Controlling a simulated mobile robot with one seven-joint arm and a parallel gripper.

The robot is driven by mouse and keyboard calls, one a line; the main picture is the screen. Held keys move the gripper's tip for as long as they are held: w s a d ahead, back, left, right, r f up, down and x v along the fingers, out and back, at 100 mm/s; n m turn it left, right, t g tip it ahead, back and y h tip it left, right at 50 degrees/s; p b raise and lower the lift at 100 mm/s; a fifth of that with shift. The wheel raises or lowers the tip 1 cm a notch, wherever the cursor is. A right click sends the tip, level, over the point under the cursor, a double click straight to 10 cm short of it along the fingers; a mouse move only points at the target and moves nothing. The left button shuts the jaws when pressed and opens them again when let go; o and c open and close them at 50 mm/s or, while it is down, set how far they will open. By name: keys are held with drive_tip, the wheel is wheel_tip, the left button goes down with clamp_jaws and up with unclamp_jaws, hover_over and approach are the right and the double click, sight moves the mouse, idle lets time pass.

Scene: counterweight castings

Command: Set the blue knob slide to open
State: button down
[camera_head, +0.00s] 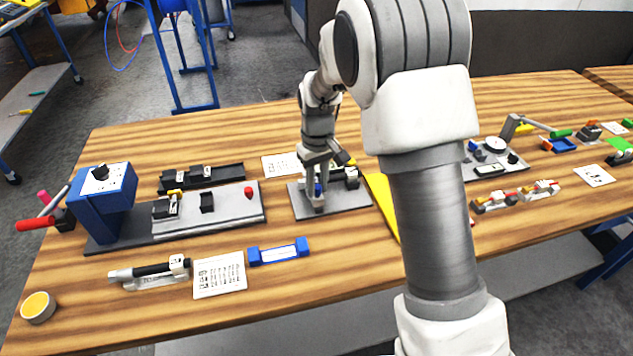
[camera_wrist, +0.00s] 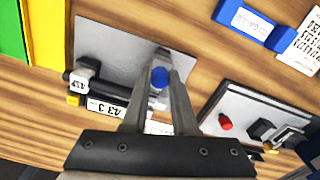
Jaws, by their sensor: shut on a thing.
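The blue knob (camera_wrist: 159,77) sits between the two fingertips of my gripper (camera_wrist: 160,72) in the wrist view. The fingers are shut on it. In the head view the knob (camera_head: 318,189) shows as a small blue spot below my gripper (camera_head: 319,184), over a grey plate (camera_head: 345,203). That plate (camera_wrist: 112,42) also shows in the wrist view, with a dark rail and labelled blocks (camera_wrist: 103,107) along one side. The fingers hide much of what lies under the knob, and I cannot tell the slide's setting.
A blue machine with a grey bed (camera_head: 215,213) stands to the left. A yellow strip (camera_head: 381,200) lies right of the plate, partly hidden by my arm. Bare wood shows at the front middle.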

sight(318, 188)
drive_tip(key=shift+s+d, duration=0.1)
drive_tip(key=shift+s, duration=0.1)
drive_tip(key=c, duration=0.7)
unclamp_jaws()
drive_tip(key=shift+s, duration=0.1)
drive_tip(key=shift+r, duration=0.5)
wheel_tip(318, 188, up, 16)
drive_tip(key=shift+r+p, duration=0.2)
drive_tip(key=shift+p, duration=0.25)
